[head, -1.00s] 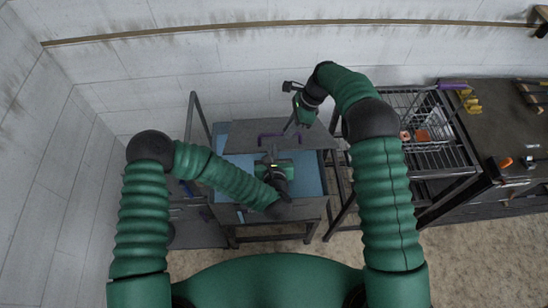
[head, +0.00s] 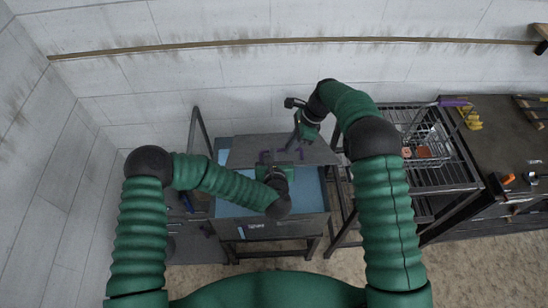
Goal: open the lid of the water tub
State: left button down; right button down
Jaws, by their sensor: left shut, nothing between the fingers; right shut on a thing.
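The water tub (head: 234,208) is a dark-framed box with a blue inside that shows in front of the lid and on both sides of my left arm. The lid (head: 244,148) is a flat dark grey plate over the back part of the tub. Its purple handle (head: 266,156) is partly covered by my grippers. My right gripper (head: 293,145) reaches down from the back right and is shut on the handle's right part. My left gripper (head: 272,168) is shut and empty just in front of the handle; its fingertips are hard to see.
A metal wire rack (head: 440,150) with small orange items stands right of the tub. A dark workbench (head: 495,145) with tools is farther right. A grey bar (head: 198,130) rises at the tub's left. The white wall is behind.

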jog(key=c, duration=1.9)
grip_release()
jog(key=shift+w, duration=0.2)
pick_arm(q)
jog(key=shift+w+f, duration=0.1)
pick_arm(e)
jog(key=shift+o, duration=1.4)
jog(key=shift+w+f, duration=0.1)
jog(key=shift+f, duration=0.05)
pick_arm(q)
jog(key=shift+w+a, duration=0.1)
pick_arm(e)
jog(key=shift+o, duration=0.8)
jog(key=shift+a, duration=0.1)
pick_arm(q)
jog(key=shift+a, duration=0.15)
